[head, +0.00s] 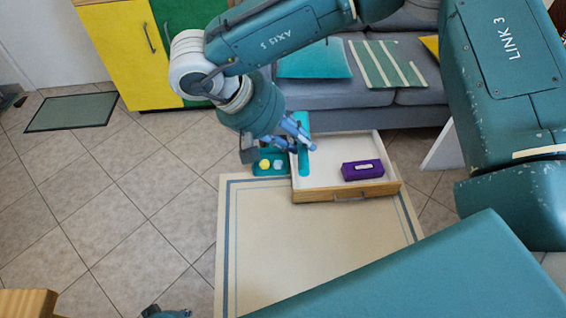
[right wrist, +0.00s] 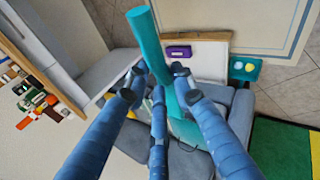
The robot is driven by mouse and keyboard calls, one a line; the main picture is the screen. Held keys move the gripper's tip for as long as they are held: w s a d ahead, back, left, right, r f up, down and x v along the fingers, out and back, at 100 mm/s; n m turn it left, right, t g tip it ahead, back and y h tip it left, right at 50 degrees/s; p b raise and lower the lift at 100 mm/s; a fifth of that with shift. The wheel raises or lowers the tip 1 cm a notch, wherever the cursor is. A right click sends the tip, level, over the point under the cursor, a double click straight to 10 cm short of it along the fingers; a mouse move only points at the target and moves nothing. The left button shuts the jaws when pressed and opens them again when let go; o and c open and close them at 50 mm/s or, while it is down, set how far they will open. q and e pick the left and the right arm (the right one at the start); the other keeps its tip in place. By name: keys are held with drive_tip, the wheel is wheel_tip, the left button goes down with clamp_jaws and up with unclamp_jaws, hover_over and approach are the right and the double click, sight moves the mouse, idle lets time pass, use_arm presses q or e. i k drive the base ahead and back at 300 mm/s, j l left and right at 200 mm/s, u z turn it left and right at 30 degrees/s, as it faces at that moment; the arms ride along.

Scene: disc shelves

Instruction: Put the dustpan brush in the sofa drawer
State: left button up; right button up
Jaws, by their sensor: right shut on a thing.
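The teal dustpan brush (head: 304,163) is held by my right gripper (head: 299,133) above the left part of the open sofa drawer (head: 330,172). In the right wrist view, the brush (right wrist: 148,38) runs between the blue fingers of my right gripper (right wrist: 165,92), shut on it. The drawer is pulled out from under the grey sofa (head: 385,98) and holds a purple box (head: 362,170) on its right side. The drawer (right wrist: 212,60) also shows behind the brush in the right wrist view. A small part at the bottom edge may be my left gripper (head: 166,312); its jaws cannot be made out.
A teal tray (head: 258,170) with a yellow and a white round thing is left of the drawer. A cream rug (head: 310,245) lies in front. A yellow and green cabinet (head: 125,55) stands at the back left, with a dark mat (head: 70,112) beside it.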

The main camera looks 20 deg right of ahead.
sight(320, 176)
drive_tip(key=i+l, duration=0.2)
drive_tip(key=l, duration=0.15)
drive_tip(key=i+l, duration=0.2)
drive_tip(key=l, duration=0.15)
drive_tip(key=i+l, duration=0.2)
drive_tip(key=l, duration=0.15)
